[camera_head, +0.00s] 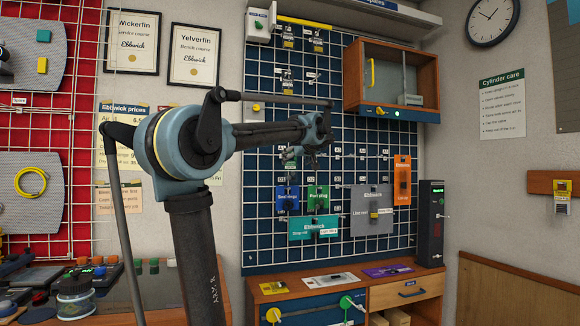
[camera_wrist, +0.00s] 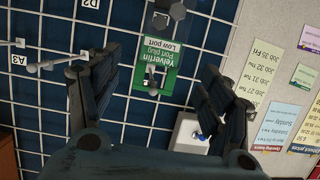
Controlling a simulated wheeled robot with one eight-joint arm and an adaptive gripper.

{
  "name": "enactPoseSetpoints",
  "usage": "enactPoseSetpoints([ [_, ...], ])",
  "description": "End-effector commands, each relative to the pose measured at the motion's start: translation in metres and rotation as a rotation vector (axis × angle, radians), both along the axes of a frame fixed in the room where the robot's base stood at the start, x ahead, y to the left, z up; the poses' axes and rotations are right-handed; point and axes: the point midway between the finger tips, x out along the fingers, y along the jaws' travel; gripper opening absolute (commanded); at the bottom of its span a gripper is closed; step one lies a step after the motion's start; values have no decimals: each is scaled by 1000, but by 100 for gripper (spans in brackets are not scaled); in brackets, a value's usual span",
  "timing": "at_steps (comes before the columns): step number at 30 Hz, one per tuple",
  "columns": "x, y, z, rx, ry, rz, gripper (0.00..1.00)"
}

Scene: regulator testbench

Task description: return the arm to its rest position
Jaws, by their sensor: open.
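My arm rises from the lower middle in the head view and reaches right across the pegboard. My gripper (camera_head: 318,130) is at its far end, in front of the blue grid wall. Its fingers are small and dark there. In the wrist view my gripper (camera_wrist: 160,68) has its two black fingers spread wide apart, with nothing between them. Beyond the gap a green port plug card (camera_wrist: 160,60) hangs upside down in the picture, with a small metal fitting on it.
The blue pegboard (camera_head: 270,225) holds cards and fittings close behind my gripper. A wooden cabinet (camera_head: 375,110) juts out to its right. A bench (camera_head: 278,294) stands below. A white box with a blue knob (camera_wrist: 192,132) shows beside the right finger.

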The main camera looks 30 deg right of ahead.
Motion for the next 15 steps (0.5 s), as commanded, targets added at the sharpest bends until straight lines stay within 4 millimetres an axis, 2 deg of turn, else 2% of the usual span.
enactPoseSetpoints([
  [1,-10,1,3,1,0,-3,72],
  [6,-30,6,10,-1,0,-2,72],
  [15,-42,10,13,0,1,0,72],
])
